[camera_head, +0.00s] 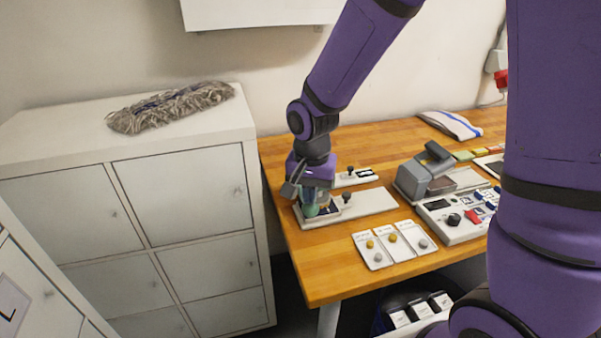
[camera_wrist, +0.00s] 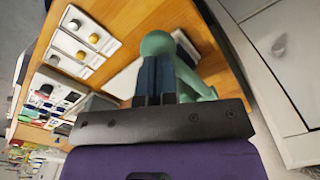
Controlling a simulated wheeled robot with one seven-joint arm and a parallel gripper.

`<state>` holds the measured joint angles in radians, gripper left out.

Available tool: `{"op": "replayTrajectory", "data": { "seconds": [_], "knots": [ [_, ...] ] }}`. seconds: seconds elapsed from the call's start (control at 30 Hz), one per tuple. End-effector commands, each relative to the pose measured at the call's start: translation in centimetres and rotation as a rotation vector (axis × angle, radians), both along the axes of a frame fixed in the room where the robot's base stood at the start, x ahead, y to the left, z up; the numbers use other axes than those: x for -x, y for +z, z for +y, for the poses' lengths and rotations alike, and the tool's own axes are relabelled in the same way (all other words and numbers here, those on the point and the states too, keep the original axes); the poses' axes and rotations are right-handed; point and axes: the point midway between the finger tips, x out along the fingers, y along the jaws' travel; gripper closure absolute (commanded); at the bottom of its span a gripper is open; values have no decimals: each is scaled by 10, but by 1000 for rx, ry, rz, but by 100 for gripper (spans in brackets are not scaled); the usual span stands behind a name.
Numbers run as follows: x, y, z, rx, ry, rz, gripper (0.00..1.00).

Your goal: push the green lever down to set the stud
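The green lever (camera_wrist: 158,44) has a round knob and shows in the wrist view just past my fingertips, with green arms spreading behind them. In the head view a small part of the green lever (camera_head: 310,210) shows under my gripper (camera_head: 318,196), low over the left end of a pale base plate (camera_head: 372,203). In the wrist view the two dark blue fingers of my gripper (camera_wrist: 156,62) are side by side with almost no gap. They overlap the lever in the picture; whether they touch it is unclear. The stud is hidden.
Three white cards with knobs (camera_head: 394,246) lie in front of the base plate. A grey press-like device (camera_head: 425,172) and a control box (camera_head: 462,216) stand to the right on the wooden table (camera_head: 330,268). A white cabinet (camera_head: 190,200) with a mop head (camera_head: 170,107) stands left.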

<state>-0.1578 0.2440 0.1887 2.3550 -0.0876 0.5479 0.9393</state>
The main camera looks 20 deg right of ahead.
Motion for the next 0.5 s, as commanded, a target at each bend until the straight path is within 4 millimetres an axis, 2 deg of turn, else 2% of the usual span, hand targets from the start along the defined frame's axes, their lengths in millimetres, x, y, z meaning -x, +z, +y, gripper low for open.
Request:
{"op": "replayTrajectory", "data": {
  "seconds": [0.5],
  "knots": [
    [0, 4, 0, 0, -1, 0, 100]
  ]
}}
